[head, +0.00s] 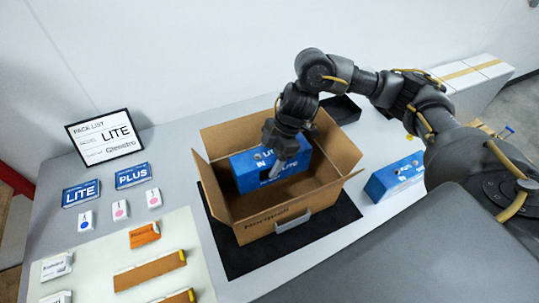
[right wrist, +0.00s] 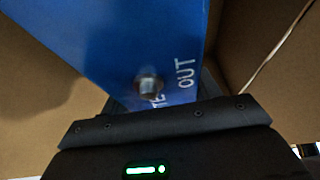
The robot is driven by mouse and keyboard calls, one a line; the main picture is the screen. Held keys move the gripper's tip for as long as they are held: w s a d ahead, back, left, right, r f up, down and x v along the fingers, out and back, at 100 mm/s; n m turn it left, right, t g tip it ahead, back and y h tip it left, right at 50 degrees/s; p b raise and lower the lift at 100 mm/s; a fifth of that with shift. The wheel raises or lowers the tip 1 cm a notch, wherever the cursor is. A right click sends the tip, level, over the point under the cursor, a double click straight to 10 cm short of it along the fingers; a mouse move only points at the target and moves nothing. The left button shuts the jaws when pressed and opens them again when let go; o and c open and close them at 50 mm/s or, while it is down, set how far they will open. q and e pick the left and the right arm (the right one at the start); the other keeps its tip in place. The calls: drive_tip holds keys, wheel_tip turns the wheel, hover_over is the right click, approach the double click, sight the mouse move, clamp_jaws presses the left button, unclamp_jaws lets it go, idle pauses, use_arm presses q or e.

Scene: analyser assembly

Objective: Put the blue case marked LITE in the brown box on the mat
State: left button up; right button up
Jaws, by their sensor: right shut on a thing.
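The blue case marked LITE (head: 254,172) is inside the open brown box (head: 275,218), tilted, near its back left part. The box stands on the dark mat (head: 236,262) with its flaps spread. My right gripper (head: 279,168) reaches down into the box and is shut on the case. In the right wrist view the blue case (right wrist: 125,40) fills the upper left, with a metal connector and the word OUT showing. Its lower edge and the fingertips are hidden there. My left gripper is not in view.
Another blue case (head: 392,178) stands on the table right of the box. A PACK LIST sign reading LITE (head: 104,138) stands at the back left. LITE (head: 81,193) and PLUS (head: 132,176) cards and small white items lie left. A black tray (head: 341,109) is behind the box.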

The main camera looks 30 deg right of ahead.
sight(268, 154)
wheel_tip(268, 154, down, 6)
drive_tip(key=b, duration=0.3)
drive_tip(key=shift+f+b, duration=0.75)
drive_tip(key=shift+f, duration=0.45)
drive_tip(key=o, duration=1.6)
drive_tip(key=shift+o, duration=0.6)
drive_tip(key=shift+f, duration=0.1)
wheel_tip(268, 154, up, 12)
drive_tip(key=p, duration=1.2)
